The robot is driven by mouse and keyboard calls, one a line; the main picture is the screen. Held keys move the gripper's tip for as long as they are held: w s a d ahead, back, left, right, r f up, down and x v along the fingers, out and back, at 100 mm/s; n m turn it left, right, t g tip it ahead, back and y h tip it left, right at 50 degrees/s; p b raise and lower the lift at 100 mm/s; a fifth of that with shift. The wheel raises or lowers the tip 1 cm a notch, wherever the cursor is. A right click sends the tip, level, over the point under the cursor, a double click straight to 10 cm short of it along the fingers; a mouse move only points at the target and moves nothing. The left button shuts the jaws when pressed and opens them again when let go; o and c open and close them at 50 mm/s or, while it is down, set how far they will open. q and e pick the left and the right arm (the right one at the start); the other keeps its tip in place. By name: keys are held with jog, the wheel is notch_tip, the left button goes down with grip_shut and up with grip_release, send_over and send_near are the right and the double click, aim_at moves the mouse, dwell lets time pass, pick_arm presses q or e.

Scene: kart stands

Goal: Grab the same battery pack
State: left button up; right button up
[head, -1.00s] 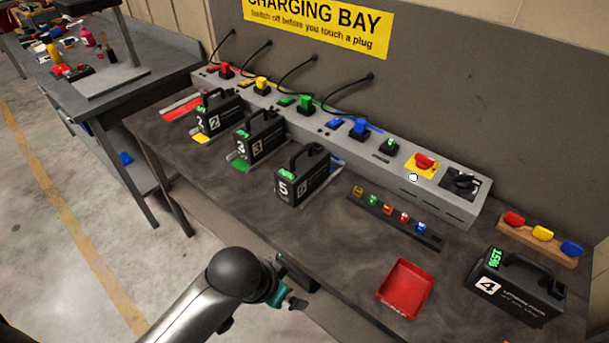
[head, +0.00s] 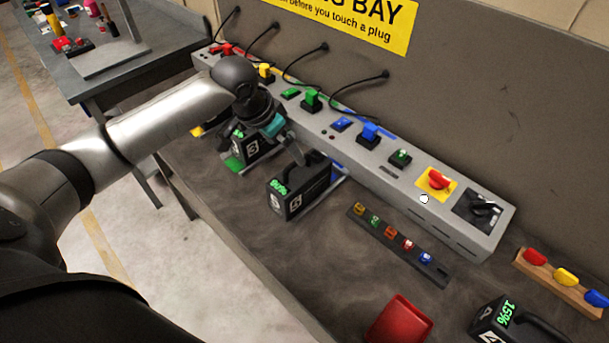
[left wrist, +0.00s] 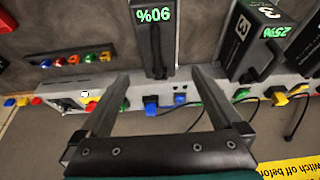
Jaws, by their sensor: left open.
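A black battery pack (head: 283,198) with a green 90% display stands on the bench in front of the blue plug. It also shows in the left wrist view (left wrist: 158,52), upside down. My left gripper (head: 290,150) is open, just above and behind this pack. In the left wrist view its two fingers (left wrist: 160,76) stand apart on either side of the pack, with nothing held between them. Whether they touch it I cannot tell. The pack marked 3 (head: 243,147) stands to the left, partly behind my gripper; its display reads 25% in the left wrist view (left wrist: 262,28). My right gripper is out of view.
The grey charging rail (head: 320,130) with coloured plugs, switches and cables runs behind the packs. A strip of coloured pieces (head: 395,240), a red tray (head: 398,322) and pack 4 (head: 497,318), showing 15%, are to the right. The bench's middle front is clear.

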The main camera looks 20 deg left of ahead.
aim_at(298, 172)
pick_arm(q)
jog(key=x, duration=0.3)
jog(key=shift+s+d+f, duration=0.1)
jog(key=shift+d+f, duration=0.05)
jog(key=shift+f, duration=0.3)
jog(key=b+x, duration=0.1)
jog(key=x, duration=0.3)
jog(key=shift+r, duration=0.1)
jog(key=shift+w+d+f, duration=0.1)
jog(key=shift+w+f, duration=0.15)
jog(key=shift+f, duration=0.45)
jog(key=x, duration=0.3)
jog(key=shift+s+f, duration=0.15)
jog(key=shift+f, duration=0.15)
jog(key=shift+w+d+f+b, duration=0.1)
jog(key=shift+w+f+b, duration=0.1)
jog(key=shift+f+b, duration=0.25)
jog(key=shift+f, duration=0.1)
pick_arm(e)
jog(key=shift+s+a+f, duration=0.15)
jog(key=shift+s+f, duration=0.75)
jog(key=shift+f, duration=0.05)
